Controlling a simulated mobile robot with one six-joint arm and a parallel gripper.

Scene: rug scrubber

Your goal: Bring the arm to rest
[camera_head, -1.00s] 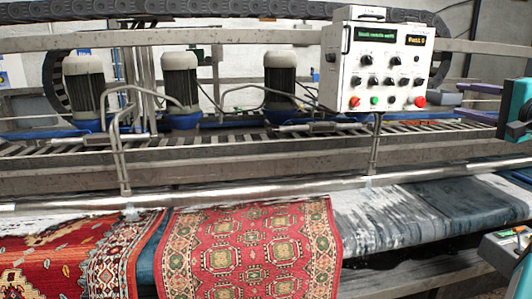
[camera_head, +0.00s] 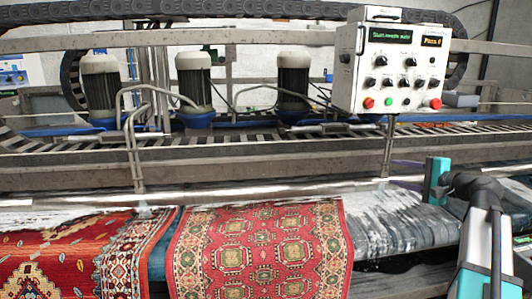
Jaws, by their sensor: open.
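My arm (camera_head: 484,235) shows at the lower right in the head view, with white and teal links and a dark wrist. My gripper (camera_head: 402,175) is at its upper end, with a teal body and purple fingers reaching left. The fingers are small and partly hard to make out against the rail and the rug; they are open and nothing shows between them. The gripper appears in front of the grey rug (camera_head: 395,225), below the control box (camera_head: 392,65). Whether it touches anything cannot be told.
The control box has two lit displays, knobs and red and green buttons. Several motors (camera_head: 293,90) stand behind a metal rail (camera_head: 250,192). A red patterned rug (camera_head: 259,250) and another red rug (camera_head: 60,255) hang over the front at the centre and left.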

